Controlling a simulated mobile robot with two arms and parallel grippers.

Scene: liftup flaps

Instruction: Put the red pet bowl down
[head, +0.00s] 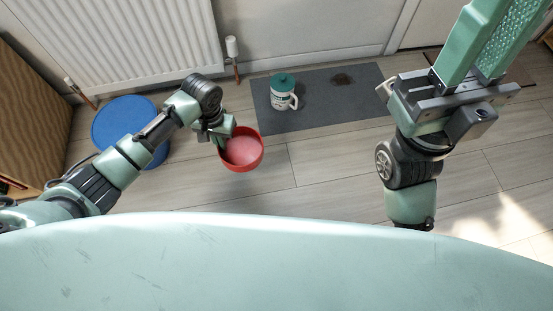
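The red pet bowl (243,150) is round with a paler pink inside, and it shows in the middle-left of the head view. My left gripper (223,142) is at the bowl's left rim and appears shut on it; the fingertips are partly hidden. The bowl looks upright. I cannot tell its exact height over the floor. My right gripper (490,50) is at the upper right, away from the bowl, with its fingers pointing up and out of the frame. Its fingertips are cut off and nothing is seen in it.
A dark grey mat (325,110) lies by the wall, with a white, green-lidded jug (283,93) and a dark stain on it. A blue round object (112,122) is at left, below a radiator (130,40). A wooden cabinet (30,110) stands far left. Wooden floor is clear right of the bowl.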

